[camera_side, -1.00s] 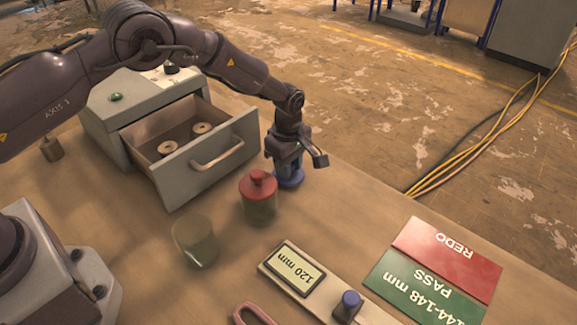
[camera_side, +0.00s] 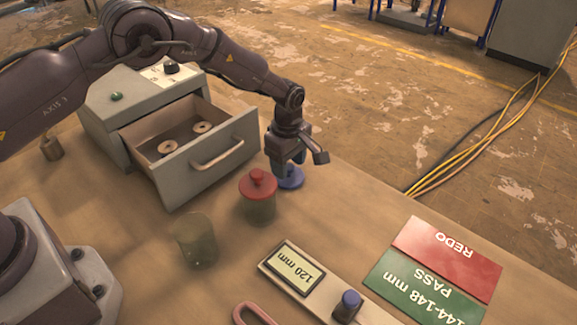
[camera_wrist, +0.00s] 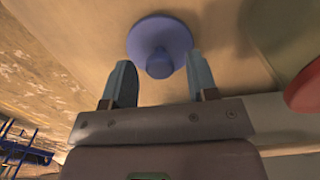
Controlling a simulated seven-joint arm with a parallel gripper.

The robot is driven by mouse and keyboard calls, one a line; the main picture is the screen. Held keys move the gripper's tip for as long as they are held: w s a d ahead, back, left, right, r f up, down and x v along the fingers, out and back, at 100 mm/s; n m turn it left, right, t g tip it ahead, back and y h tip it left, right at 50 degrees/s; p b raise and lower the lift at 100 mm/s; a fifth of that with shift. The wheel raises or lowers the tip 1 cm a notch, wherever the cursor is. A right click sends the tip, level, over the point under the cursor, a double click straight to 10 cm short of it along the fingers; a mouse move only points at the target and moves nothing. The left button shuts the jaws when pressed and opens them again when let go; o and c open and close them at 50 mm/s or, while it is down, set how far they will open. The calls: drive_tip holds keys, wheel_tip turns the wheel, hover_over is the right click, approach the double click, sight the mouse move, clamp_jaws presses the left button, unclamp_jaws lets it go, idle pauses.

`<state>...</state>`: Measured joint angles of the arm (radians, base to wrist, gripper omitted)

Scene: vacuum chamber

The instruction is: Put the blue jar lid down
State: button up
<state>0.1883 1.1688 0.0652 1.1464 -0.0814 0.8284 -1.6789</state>
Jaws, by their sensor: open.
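The blue jar lid (camera_side: 291,178) lies on the table beyond the red-lidded jar, knob up. It also shows in the wrist view (camera_wrist: 160,42), with its knob towards my gripper. My gripper (camera_side: 289,168) is open and just above the lid, partly hiding it in the side view. In the wrist view the two fingertips of my gripper (camera_wrist: 160,70) stand apart on either side of the knob, with visible gaps.
A jar with a red lid (camera_side: 257,197) stands close to the lid, and an open glass jar (camera_side: 197,240) stands nearer. The open drawer (camera_side: 205,160) is left of my gripper. A gauge reading 120 mm (camera_side: 293,268) and red and green mats (camera_side: 447,256) lie right. The table edge is close behind.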

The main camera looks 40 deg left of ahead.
wheel_tip(320, 180, up, 11)
drive_tip(key=shift+f, duration=0.15)
drive_tip(key=s+a+r+m+t, duration=0.2)
drive_tip(key=s+a+r+m, duration=0.15)
drive_tip(key=s+r, duration=0.5)
drive_tip(key=s+a+r+m+t, duration=0.15)
drive_tip(key=s+r+m, duration=0.35)
drive_tip(key=r, duration=0.7)
drive_tip(key=s+a+m+t, duration=0.2)
drive_tip(key=s+m, duration=0.7)
drive_tip(key=s, duration=1)
drive_tip(key=shift+a+r, duration=0.45)
drive_tip(key=shift+a, duration=0.05)
